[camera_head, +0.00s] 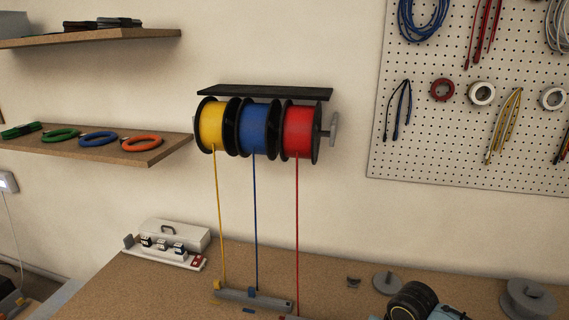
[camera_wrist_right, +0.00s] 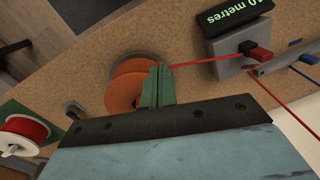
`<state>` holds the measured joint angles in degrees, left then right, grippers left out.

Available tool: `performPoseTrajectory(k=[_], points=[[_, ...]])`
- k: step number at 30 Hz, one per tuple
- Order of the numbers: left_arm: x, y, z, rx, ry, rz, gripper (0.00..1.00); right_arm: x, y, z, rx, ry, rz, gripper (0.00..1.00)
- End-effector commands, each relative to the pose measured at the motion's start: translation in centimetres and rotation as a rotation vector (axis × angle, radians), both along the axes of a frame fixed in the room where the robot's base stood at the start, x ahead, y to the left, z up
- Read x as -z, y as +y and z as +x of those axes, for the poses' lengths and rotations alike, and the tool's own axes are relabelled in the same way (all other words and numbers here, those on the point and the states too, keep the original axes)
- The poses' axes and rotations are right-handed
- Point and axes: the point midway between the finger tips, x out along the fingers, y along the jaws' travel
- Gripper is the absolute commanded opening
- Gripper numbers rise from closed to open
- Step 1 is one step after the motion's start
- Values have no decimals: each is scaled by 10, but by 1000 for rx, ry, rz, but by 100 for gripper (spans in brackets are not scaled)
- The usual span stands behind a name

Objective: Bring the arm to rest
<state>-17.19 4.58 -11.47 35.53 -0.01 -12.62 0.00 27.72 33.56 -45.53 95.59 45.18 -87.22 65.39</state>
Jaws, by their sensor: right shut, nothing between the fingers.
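My right gripper (camera_wrist_right: 158,72) shows in the right wrist view with its two green fingers shut together and nothing seen between them. It is in front of an orange spool (camera_wrist_right: 127,90), partly hiding it; I cannot tell whether they touch. A red wire (camera_wrist_right: 205,60) runs from beside the fingertips to a grey meter box (camera_wrist_right: 232,52) with a green "10 metres" display (camera_wrist_right: 232,12). In the head view a dark and light-blue part of my own arm shows at the bottom right edge. My left gripper is in neither view.
Grey spools (camera_head: 527,298) stand at the right. A red-wire spool (camera_wrist_right: 25,130) lies left in the wrist view.

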Motion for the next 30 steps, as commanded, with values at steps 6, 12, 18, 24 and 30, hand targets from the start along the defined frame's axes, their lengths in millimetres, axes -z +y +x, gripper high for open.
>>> performPoseTrajectory(k=[6, 12, 18, 24, 30], points=[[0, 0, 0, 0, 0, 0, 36, 6, 60, -66, -317, -131, 95, 0], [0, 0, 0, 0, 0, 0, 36, -6, 64, -115, -470, -262, 82, 0], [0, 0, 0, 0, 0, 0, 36, -18, 38, -149, -530, -316, -5, 0], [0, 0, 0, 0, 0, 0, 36, -26, 11, -177, -560, -316, -93, 0], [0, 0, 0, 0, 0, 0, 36, -35, -18, -205, -583, -291, -184, 0]])
